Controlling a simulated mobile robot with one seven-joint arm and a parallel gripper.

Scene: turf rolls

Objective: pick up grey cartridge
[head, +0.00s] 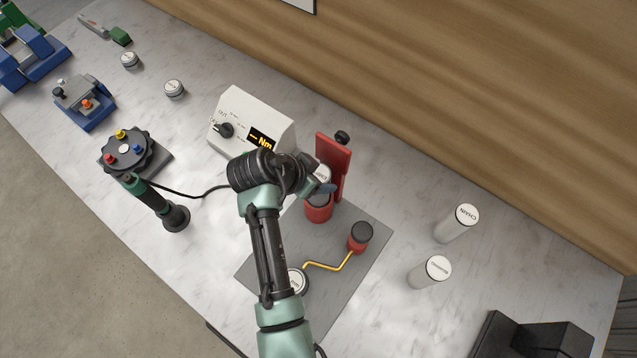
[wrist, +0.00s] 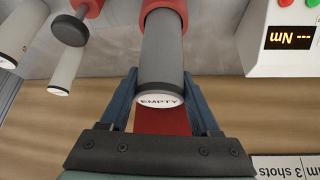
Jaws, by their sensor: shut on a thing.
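The grey cartridge (wrist: 162,55) stands in the red cup of a red holder (head: 335,152). Its white end, lettered EMPTY, faces the wrist camera. In the wrist view, the two blue fingers of my gripper (wrist: 160,80) lie on either side of the cartridge near its lettered end, shut on it. In the head view my gripper (head: 321,186) is at the holder, and my wrist hides part of the cartridge. The cartridge's other end is inside the red cup (wrist: 163,8).
A white torque meter (head: 262,112) stands close to the left of my gripper. A yellow crank (head: 330,266) with a dark-topped red knob is on the grey mat (head: 375,225). Two white cartridges (head: 457,223) (head: 430,272) stand at right. A dial fixture (head: 128,150) is at left.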

